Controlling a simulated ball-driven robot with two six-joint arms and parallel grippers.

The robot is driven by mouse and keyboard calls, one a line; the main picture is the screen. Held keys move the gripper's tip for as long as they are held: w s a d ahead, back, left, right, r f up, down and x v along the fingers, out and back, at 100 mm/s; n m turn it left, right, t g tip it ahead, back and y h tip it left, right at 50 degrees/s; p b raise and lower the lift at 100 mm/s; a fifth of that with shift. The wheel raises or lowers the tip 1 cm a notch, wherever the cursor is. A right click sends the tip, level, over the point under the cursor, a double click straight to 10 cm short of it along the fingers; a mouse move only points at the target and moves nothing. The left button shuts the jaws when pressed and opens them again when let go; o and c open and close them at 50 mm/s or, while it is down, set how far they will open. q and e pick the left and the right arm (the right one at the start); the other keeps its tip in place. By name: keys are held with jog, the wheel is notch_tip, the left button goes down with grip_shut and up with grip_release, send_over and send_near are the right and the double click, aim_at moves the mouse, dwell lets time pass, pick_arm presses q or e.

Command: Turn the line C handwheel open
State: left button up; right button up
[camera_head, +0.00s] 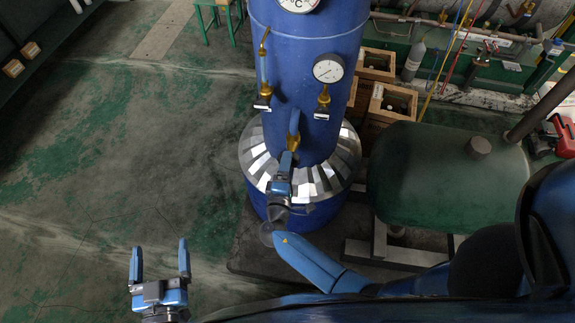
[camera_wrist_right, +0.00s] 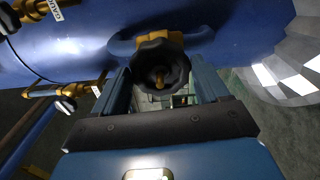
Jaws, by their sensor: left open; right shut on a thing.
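A black lobed handwheel (camera_wrist_right: 150,52) with a brass centre sits on a brass valve in front of the blue tank in the right wrist view. My right gripper (camera_wrist_right: 162,75) is shut on this handwheel, with one finger at each side of it. In the head view my right gripper (camera_head: 287,162) reaches up to the brass valve (camera_head: 294,128) low on the tank, and the arm hides the handwheel there. I cannot read which line it belongs to. My left gripper (camera_head: 160,250) is open and empty above the floor at the lower left, well away from the tank.
The tall blue tank (camera_head: 275,75) carries a gauge (camera_head: 328,68) and two more brass valves, left (camera_head: 265,92) and right (camera_head: 323,98). A silver tiled collar (camera_head: 325,180) rings its lower part. A green tank (camera_head: 440,180) stands at right. The floor at left is clear.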

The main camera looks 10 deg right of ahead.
jog(key=o, duration=1)
jog(key=shift+o, duration=0.2)
jog(key=shift+s, duration=0.1)
jog(key=shift+a, duration=0.1)
jog(key=v, duration=0.7)
